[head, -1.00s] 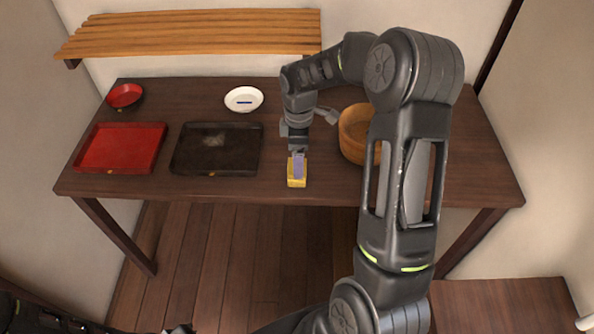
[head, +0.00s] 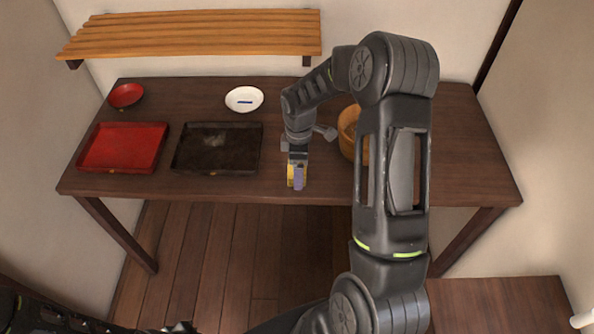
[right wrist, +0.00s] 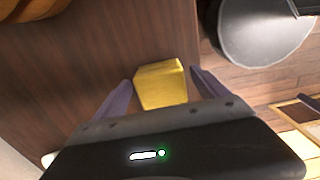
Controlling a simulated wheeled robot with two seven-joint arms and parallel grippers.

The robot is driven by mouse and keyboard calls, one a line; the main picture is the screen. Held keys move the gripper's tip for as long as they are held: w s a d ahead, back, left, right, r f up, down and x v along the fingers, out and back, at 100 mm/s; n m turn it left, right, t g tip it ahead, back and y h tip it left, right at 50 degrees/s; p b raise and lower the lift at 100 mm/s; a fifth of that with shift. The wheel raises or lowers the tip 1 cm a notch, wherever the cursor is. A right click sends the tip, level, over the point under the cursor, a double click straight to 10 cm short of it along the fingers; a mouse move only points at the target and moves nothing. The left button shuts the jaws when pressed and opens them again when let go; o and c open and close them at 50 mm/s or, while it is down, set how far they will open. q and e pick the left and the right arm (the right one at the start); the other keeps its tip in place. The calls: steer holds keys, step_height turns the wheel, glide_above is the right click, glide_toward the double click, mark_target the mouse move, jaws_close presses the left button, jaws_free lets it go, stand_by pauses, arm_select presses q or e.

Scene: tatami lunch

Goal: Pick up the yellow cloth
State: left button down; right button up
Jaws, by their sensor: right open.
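The yellow cloth (right wrist: 161,84) is a small folded block on the table near its front edge. In the right wrist view it lies between the two purple fingers of my right gripper (right wrist: 157,92), which are spread apart with a gap on each side. In the head view the cloth (head: 290,175) is mostly hidden behind the same gripper (head: 298,178). My left gripper (head: 180,327) shows only as a dark part at the bottom edge, too little to read its fingers.
On the dark wooden table (head: 330,188) are a red tray (head: 122,148), a black tray (head: 216,150) with a greyish patch, a red bowl (head: 126,95) and a white dish (head: 244,99). A wooden tub (head: 348,130) stands right of my right gripper. A slatted shelf (head: 190,32) hangs behind.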

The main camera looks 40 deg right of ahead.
steer(key=shift+c, duration=0.2)
steer(key=c, duration=1.5)
step_height(320, 180, up, 10)
steer(key=shift+r+b, duration=0.1)
steer(key=shift+b, duration=0.75)
steer(key=shift+c, duration=0.2)
steer(key=o, duration=0.8)
steer(key=shift+a, duration=0.1)
steer(key=c, duration=0.5)
